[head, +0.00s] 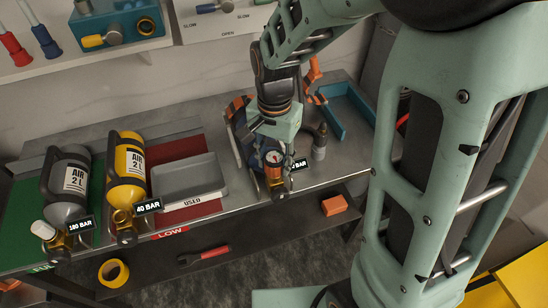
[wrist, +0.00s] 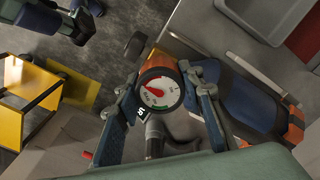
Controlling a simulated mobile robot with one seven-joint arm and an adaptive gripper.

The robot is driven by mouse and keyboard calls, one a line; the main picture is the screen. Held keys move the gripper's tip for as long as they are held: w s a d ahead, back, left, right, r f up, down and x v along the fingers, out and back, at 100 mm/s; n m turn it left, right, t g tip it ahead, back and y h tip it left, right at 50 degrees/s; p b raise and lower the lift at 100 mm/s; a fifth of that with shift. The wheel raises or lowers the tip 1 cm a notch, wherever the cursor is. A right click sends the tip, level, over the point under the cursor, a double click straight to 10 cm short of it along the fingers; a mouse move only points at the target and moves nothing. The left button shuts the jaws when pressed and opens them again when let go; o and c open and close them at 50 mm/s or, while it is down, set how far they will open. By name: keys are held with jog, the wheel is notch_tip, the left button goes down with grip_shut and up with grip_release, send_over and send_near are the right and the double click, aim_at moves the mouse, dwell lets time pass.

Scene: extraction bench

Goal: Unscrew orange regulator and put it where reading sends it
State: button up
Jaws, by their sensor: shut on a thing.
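The orange regulator (head: 274,174), with a round white gauge, is between my gripper's fingers at the bench front in the head view. My gripper (wrist: 163,88) is shut on it. In the wrist view, the gauge (wrist: 160,91) faces the camera, with a red needle and red and green on the dial. A small tag beside it is mostly hidden; in the head view only "BAR" reads clearly. A dark blue cylinder (wrist: 245,98) with orange parts lies beside the regulator. I cannot tell if they are still joined.
A grey USED tray (head: 190,180) sits on a red area with a LOW label (head: 171,233). A teal tray (head: 349,112) and grey flask-like item (head: 320,145) are right.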

jog(key=n, duration=0.3)
jog(key=shift+n, duration=0.4)
jog(key=n, duration=0.3)
jog(key=shift+n+p, duration=0.3)
jog(key=shift+p, duration=0.05)
jog(key=n+p, duration=0.1)
jog(key=n, duration=0.6)
jog(key=shift+r+p, duration=0.15)
jog(key=shift+p, duration=0.2)
jog(key=n+p, duration=0.1)
jog(key=n, duration=0.2)
jog(key=shift+n, duration=0.3)
jog(key=n+p, duration=0.2)
jog(key=n, duration=0.2)
jog(key=shift+r+p, duration=0.1)
jog(key=shift+p, duration=0.25)
jog(key=n+p, duration=0.2)
jog(key=n, duration=0.2)
jog(key=shift+p, duration=0.3)
jog(key=shift+f+n, duration=0.2)
jog(key=shift+n, duration=0.6)
jog(key=o, duration=1.3)
jog(key=shift+o, duration=0.2)
